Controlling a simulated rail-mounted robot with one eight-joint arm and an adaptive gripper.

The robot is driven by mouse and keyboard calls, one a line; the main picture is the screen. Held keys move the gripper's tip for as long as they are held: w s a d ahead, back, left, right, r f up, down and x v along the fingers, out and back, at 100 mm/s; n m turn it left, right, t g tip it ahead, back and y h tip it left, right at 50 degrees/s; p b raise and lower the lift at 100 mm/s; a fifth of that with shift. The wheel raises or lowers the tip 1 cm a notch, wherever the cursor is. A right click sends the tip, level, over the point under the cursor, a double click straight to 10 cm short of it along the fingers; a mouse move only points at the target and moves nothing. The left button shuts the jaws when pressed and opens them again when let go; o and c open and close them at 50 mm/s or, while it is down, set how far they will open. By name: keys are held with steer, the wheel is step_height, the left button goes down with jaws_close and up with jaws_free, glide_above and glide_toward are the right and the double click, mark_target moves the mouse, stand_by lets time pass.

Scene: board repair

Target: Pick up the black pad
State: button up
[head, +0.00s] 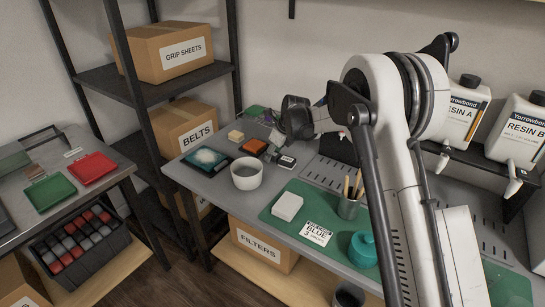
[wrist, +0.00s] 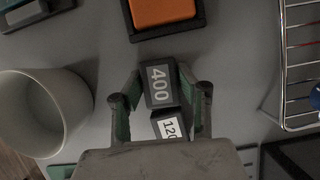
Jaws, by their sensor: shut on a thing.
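In the wrist view, a small black pad (wrist: 160,82) marked 400 in pale figures sits between the two fingers of my gripper (wrist: 161,100), which is shut on it. Another dark block (wrist: 171,126) with a white 120 label is just below it in the picture, partly hidden by the gripper body. In the head view my gripper (head: 279,136) is low over the grey table, beside the orange block; the pad in its fingers cannot be made out clearly there. I cannot tell whether the pad is clear of the table.
An orange block (wrist: 163,12) on a black base lies just beyond the pad. A whitish cup (wrist: 40,113) stands to the left, and a wire rack (wrist: 284,70) to the right. A green mat (head: 281,222) carries a white block, a pen cup and a teal container.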

steer(key=shift+r, duration=0.15)
steer(key=shift+r, duration=0.65)
step_height(320, 180, up, 3)
steer(key=shift+f+p, duration=0.2)
steer(key=shift+p, duration=0.25)
steer(key=s+a+r, duration=0.2)
steer(key=s, duration=0.1)
steer(key=s+a+r, duration=0.2)
steer(key=s+a+r+p, duration=0.1)
steer(key=s+a+r, duration=0.1)
steer(key=s, duration=0.1)
steer(key=shift+s, duration=0.3)
steer(key=shift+s+a+r, duration=0.3)
steer(key=shift+s+r, duration=0.1)
steer(key=shift+s, duration=0.15)
steer(key=shift+o, duration=1.4)
steer(key=c, duration=0.3)
steer(key=shift+d, duration=0.1)
